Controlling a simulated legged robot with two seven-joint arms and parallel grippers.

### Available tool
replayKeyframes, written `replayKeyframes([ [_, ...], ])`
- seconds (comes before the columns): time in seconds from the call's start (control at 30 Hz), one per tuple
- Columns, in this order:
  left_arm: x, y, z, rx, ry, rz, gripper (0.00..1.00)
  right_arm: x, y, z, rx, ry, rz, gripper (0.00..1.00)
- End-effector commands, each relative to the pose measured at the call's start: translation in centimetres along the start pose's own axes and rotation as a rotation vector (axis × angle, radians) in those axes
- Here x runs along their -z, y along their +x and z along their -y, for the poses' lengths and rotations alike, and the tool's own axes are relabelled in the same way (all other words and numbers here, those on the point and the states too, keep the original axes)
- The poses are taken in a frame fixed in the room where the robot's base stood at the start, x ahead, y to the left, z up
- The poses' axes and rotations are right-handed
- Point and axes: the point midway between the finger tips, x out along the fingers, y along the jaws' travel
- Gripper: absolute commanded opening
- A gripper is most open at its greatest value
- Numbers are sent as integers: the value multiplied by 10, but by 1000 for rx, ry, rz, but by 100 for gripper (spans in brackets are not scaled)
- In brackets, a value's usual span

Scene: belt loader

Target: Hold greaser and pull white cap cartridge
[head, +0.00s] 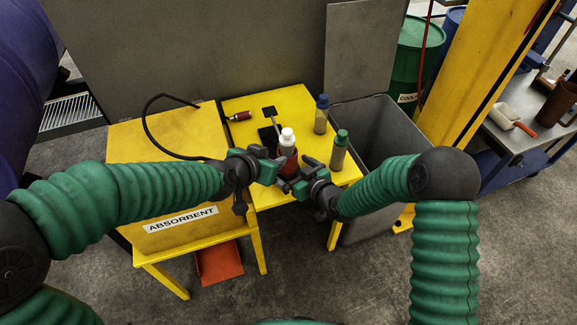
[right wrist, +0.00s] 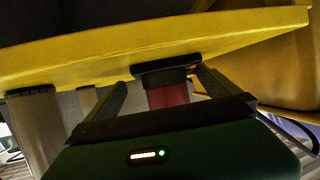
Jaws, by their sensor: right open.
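The red greaser (head: 288,162) stands on the yellow table (head: 290,97), with the white cap cartridge (head: 287,138) upright in its top. My left gripper (head: 270,168) is at the left side of the greaser; whether its jaws are closed on it is hidden. My right gripper (head: 293,184) is open at the front right of the greaser. In the right wrist view, which looks upside down, the red body of the greaser (right wrist: 168,96) shows between the spread fingers (right wrist: 155,98), with its dark base against the table.
A blue cap cartridge (head: 321,115) and a green cap cartridge (head: 339,152) stand on the table's right side. A small red-and-black item (head: 240,116) lies at the back left. A yellow absorbent box (head: 160,130) with a black hose adjoins left; a grey bin (head: 385,125) stands right.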

Motion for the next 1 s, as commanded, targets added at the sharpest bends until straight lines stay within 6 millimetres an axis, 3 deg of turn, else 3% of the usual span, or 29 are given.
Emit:
replayKeyframes([
  [0.17,0,0,0,0,0,0,36,0,19,0,-1,1,0,100],
  [0.43,0,0,0,0,0,0,36,0,22,0,0,1,0,100],
  [1.0,0,0,0,0,0,0,36,0,21,-1,-1,0,1,27],
])
